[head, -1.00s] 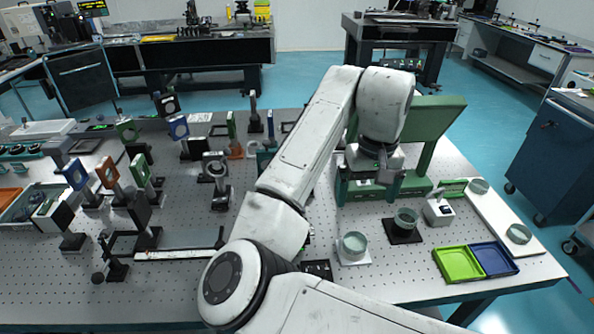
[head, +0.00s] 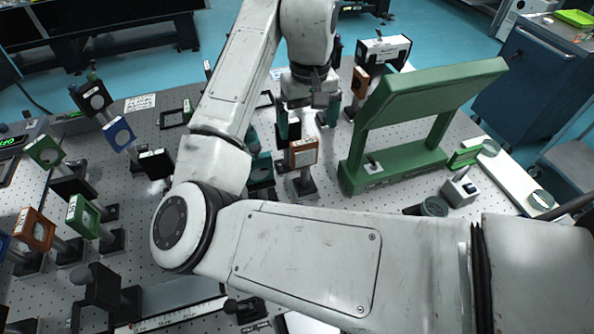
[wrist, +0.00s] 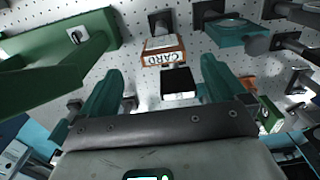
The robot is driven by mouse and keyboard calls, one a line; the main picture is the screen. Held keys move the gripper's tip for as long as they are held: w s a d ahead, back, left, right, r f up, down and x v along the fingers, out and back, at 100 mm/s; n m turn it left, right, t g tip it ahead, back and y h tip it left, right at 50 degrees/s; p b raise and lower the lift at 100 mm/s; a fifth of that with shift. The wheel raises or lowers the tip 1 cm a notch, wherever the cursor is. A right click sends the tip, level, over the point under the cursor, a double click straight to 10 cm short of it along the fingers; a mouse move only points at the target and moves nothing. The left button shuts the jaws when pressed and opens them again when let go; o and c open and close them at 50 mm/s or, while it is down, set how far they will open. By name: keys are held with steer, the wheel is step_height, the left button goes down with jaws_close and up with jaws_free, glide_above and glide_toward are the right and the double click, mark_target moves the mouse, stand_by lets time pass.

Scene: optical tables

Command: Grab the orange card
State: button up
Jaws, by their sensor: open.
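The orange card (head: 303,152) stands upright on a post in a dark base on the optical table, left of the green stand. In the wrist view, the orange card (wrist: 162,50) shows its edge marked "CARD", just beyond the fingertips and roughly centred between them. My gripper (head: 309,118) is above and behind the card in the head view, pointing down. In the wrist view my gripper (wrist: 162,66) has its two teal fingers wide apart. A small white and black block (wrist: 178,82) shows between them. I cannot tell whether anything touches the card.
The large green stand (head: 430,90) is close on the right. A white-fronted box (head: 385,50) and another orange mount (head: 360,84) stand behind. Teal mounts (head: 260,170) are close on the left. Several framed optics, including an orange one (head: 36,230), stand at the left.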

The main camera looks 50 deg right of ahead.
mark_target(307, 143)
step_height(307, 143, down, 5)
steer(key=shift+r, duration=0.2)
steer(key=shift+a+f+p, duration=0.15)
steer(key=shift+f+p, duration=0.2)
steer(key=shift+f, duration=1.05)
steer(key=shift+a+f+p, duration=0.1)
steer(key=shift+f+p, duration=0.2)
steer(key=shift+f, duration=1.1)
jaws_close()
